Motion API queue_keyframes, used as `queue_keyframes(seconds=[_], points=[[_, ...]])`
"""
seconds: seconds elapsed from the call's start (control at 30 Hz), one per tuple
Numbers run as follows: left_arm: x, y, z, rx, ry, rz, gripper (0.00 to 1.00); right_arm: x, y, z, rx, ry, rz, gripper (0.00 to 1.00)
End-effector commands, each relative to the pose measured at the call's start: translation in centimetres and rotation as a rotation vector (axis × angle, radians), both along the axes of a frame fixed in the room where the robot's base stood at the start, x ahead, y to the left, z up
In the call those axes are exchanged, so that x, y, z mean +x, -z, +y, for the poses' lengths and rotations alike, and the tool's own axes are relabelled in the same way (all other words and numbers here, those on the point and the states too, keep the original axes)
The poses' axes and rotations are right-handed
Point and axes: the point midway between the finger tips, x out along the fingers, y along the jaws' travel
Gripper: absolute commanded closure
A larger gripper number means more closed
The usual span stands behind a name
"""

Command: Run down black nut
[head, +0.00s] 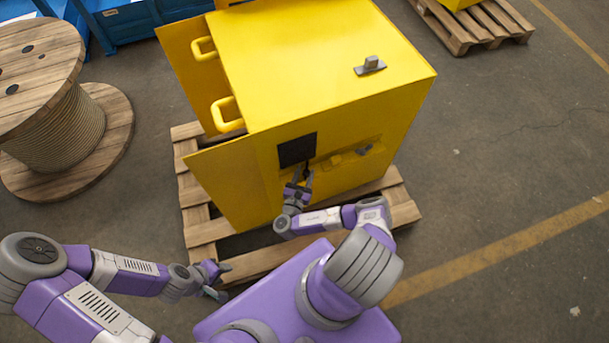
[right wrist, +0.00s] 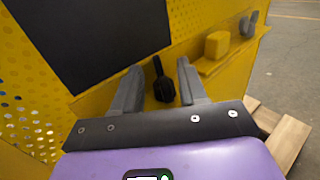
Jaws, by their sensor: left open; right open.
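A small black part (right wrist: 164,89) with a narrow dark stem shows in the right wrist view, in front of the yellow cabinet's face. It looks like the black nut, but its exact shape is hard to tell. My right gripper (right wrist: 160,90) is open, with one grey finger on each side of this part; I cannot tell whether either finger touches it. In the head view my right gripper (head: 301,175) is at the cabinet front, just below a dark square panel (head: 297,150). My left gripper (head: 224,281) is open and empty, low at the left, away from the cabinet face.
The yellow cabinet (head: 330,60) stands on a wooden pallet (head: 405,212). A ledge right of the dark part bears a yellow block (right wrist: 217,45) and a grey knob (right wrist: 248,24). A cable spool (head: 52,125) stands at left.

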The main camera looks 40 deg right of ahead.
Motion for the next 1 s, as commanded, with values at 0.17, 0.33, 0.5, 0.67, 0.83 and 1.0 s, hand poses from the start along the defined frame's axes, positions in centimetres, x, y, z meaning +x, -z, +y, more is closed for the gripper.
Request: queue_keyframes(seconds=[0.17,0.33,0.5,0.67,0.83,1.0], points=[[0.0,-1.9,0.0,0.000,0.000,0.000,0.57,0.0,-4.1,-0.1,0.000,0.000,-0.002,0.58],[0.0,-3.0,0.0,0.000,0.000,0.000,0.57,0.0,-7.0,-0.1,0.000,0.002,-0.003,0.58],[0.0,-3.5,0.0,0.000,0.000,0.000,0.57,0.0,-8.5,-0.1,0.000,0.001,-0.001,0.58],[0.0,-3.5,0.0,0.000,0.000,0.000,0.57,0.0,-8.7,-0.1,-0.001,0.002,0.000,0.58],[0.0,-3.5,0.0,0.000,0.000,0.000,0.57,0.0,-8.7,-0.1,-0.001,0.002,0.000,0.58],[0.0,-3.5,0.0,0.000,0.000,0.000,0.57,0.0,-8.6,-0.1,-0.001,0.001,-0.001,0.58]])
